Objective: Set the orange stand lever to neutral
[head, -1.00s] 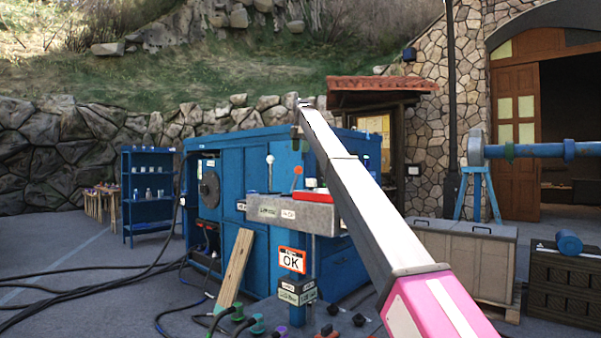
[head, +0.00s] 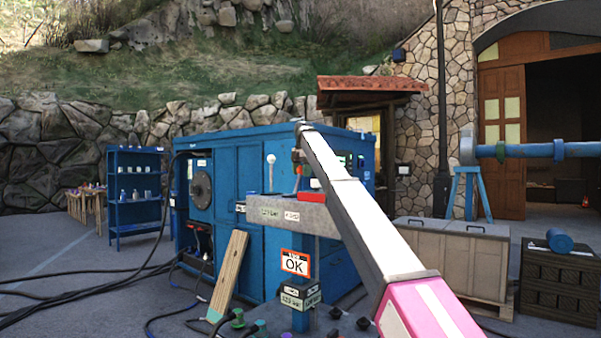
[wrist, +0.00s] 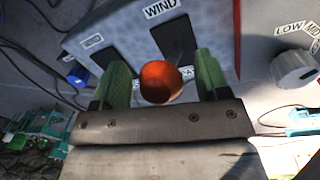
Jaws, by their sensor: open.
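The orange ball knob of the stand lever (wrist: 162,82) sits between the two green fingers of my gripper (wrist: 163,78) in the wrist view. My gripper is open, one finger on each side of the knob; I cannot tell whether either finger touches it. A dark slot and a "WIND" label (wrist: 160,8) are on the panel beyond the knob. Another label below the slot is partly hidden by the knob. In the head view my gripper (head: 297,155) is at the grey stand top (head: 262,210), where the lever is small and hard to make out.
A second dark slot (wrist: 120,45) is left of the lever, and a grey dial (wrist: 293,67) with LOW and MID marks is at right. In the head view a white-knobbed lever (head: 271,172) stands left of my gripper. A blue cabinet (head: 228,190) is behind.

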